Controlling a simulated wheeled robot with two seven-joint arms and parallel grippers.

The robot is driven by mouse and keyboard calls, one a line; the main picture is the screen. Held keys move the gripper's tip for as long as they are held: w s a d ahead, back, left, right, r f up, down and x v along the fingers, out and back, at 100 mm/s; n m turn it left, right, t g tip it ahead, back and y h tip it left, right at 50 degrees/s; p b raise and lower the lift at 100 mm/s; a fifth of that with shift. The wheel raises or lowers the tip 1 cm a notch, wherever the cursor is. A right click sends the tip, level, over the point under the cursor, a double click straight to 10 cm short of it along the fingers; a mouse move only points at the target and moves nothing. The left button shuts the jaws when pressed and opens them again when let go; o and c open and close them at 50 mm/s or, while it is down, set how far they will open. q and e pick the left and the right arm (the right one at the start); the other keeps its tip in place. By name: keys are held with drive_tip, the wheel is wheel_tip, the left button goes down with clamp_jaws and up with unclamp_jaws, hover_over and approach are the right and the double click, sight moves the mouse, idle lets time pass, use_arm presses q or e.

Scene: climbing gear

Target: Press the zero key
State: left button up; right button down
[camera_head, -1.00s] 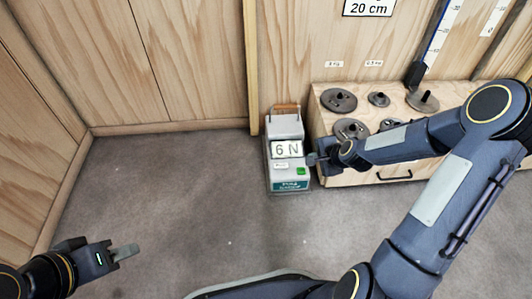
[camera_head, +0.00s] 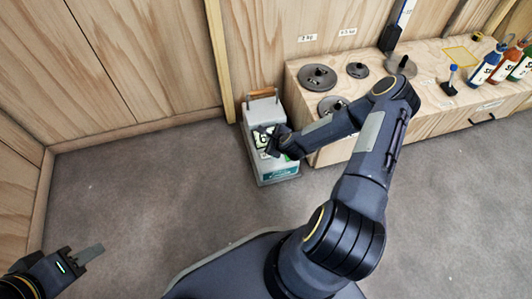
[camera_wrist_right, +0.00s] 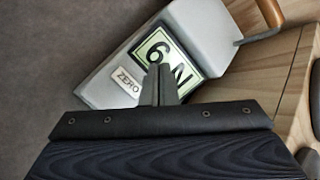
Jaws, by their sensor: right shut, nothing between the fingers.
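The grey meter box (camera_head: 250,112) stands on the floor against the wooden wall, with a lit display reading "6 N". In the right wrist view the display (camera_wrist_right: 150,45) and the white ZERO label (camera_wrist_right: 128,80) are clear. The green key by the label is hidden behind my right gripper and wrist. My right gripper (camera_head: 270,138) is shut and empty over the box's face. In the wrist view its fingertips (camera_wrist_right: 160,72) overlap the display's lower edge; I cannot tell whether they touch. My left gripper (camera_head: 90,254) is far off at lower left; its jaw opening is unclear.
A wooden bench (camera_head: 440,110) stands right of the box, with several metal weights such as this disc (camera_head: 318,77) on top. Bottles (camera_head: 485,66) stand at its right end. A wooden post (camera_head: 220,60) rises behind the box. The grey floor (camera_head: 130,190) at left is clear.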

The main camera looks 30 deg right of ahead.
drive_tip(key=shift+f, duration=0.1)
drive_tip(key=b, duration=0.5)
hover_over(270, 157)
wheel_tip(270, 157, down, 6)
drive_tip(key=shift+w+f, duration=0.1)
drive_tip(key=shift+f, duration=1.2)
idle(0.8)
drive_tip(key=shift+f, duration=0.4)
drive_tip(key=shift+f, duration=0.35)
idle(0.5)
drive_tip(key=shift+r+p, duration=0.1)
drive_tip(key=shift+p, duration=0.25)
drive_tip(key=shift+r+p, duration=0.45)
drive_tip(key=shift+r, duration=0.25)
